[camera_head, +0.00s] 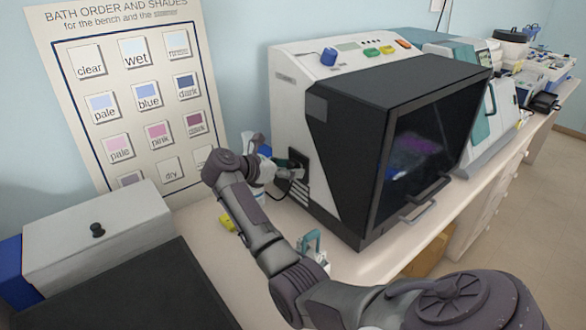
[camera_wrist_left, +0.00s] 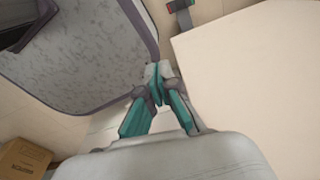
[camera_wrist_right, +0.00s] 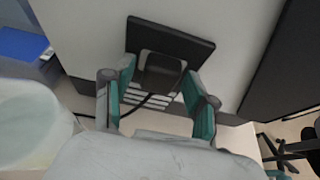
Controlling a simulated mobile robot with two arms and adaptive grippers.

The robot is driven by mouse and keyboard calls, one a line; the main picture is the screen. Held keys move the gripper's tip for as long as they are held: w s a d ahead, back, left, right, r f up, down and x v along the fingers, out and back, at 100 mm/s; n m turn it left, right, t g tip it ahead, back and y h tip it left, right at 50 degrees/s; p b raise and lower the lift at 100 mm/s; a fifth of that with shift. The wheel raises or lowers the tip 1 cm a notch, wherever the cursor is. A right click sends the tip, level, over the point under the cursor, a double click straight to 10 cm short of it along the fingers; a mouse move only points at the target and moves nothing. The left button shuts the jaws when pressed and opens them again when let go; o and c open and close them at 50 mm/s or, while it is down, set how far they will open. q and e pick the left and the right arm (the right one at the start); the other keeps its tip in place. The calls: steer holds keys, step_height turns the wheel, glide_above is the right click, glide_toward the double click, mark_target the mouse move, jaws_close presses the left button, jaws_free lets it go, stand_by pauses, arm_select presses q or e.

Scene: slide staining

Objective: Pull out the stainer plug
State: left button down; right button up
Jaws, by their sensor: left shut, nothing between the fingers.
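The stainer (camera_head: 330,120), a white and black machine with a dark window, stands on the bench. Its black plug (camera_wrist_right: 162,72) sits on a dark plate (camera_wrist_right: 195,45) on the white side panel, with a dark cord hanging from it. My right gripper (camera_wrist_right: 160,68) is open, with its fingertips on either side of the plug; whether they touch it I cannot tell. In the head view my right gripper (camera_head: 288,172) is at the stainer's left side, partly hiding the plug. My left gripper (camera_wrist_left: 157,85) is shut and empty; I do not make it out in the head view.
A grey box with a black knob (camera_head: 97,230) stands at the left. A yellow item (camera_head: 227,223) and a teal and white item (camera_head: 312,243) are on the bench near my right arm. A translucent container (camera_wrist_right: 30,125) is left of my right gripper. More equipment stands farther right.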

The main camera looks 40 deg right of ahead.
jaws_close()
steer(key=shift+a, duration=0.1)
steer(key=shift+w+a+b, duration=0.2)
steer(key=shift+a+b, duration=0.25)
steer(key=shift+a, duration=1)
steer(key=shift+w+a+b, duration=0.15)
steer(key=shift+a+b, duration=0.3)
steer(key=shift+a, duration=1)
